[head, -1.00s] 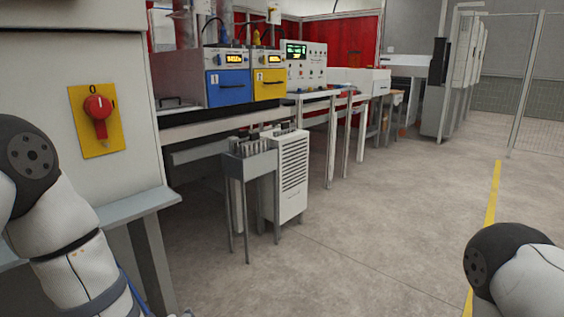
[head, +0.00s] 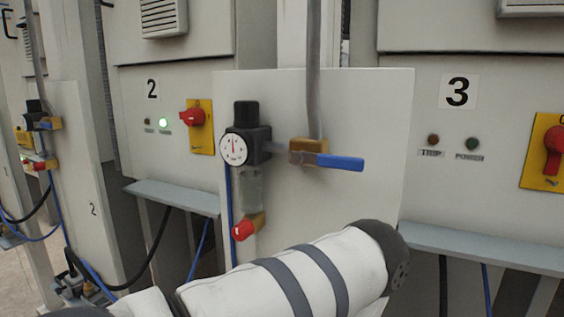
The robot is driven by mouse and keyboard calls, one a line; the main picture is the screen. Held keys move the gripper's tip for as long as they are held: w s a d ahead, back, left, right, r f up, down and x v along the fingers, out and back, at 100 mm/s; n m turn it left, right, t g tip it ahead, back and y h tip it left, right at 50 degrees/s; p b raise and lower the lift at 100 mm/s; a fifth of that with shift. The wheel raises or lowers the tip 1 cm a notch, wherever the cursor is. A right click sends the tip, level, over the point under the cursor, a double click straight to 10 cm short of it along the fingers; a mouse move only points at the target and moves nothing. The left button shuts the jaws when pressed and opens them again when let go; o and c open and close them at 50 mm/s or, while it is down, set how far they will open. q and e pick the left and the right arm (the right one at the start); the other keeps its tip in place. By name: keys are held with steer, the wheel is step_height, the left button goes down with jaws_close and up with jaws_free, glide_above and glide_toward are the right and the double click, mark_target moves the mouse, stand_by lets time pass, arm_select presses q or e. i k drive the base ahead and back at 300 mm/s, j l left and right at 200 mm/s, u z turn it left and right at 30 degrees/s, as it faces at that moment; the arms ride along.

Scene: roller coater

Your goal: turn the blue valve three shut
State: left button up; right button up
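A blue valve handle (head: 340,162) shows right of centre in the head view. It lies about level and points right from a brass valve body (head: 308,147) on a white upright board (head: 375,115). A grey vertical pipe (head: 314,70) rises from the brass body. The board stands between the panels marked 2 and 3; I see no number on its face. One of my arms crosses the bottom of the view below the valve, with a visible gap to the handle. Neither gripper shows, and nothing is seen touching the handle.
A pressure gauge (head: 235,148) and a red knob (head: 243,230) sit left of the valve. Panel 3 (head: 458,92) has a red rotary switch (head: 555,145) and unlit lamps. Panel 2 has a lit green lamp (head: 164,122). Another blue-handled valve (head: 38,123) is far left. Grey ledges (head: 490,250) jut out.

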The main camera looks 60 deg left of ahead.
mark_target(344, 163)
steer(key=j+u, duration=0.15)
steer(key=u, duration=1.3)
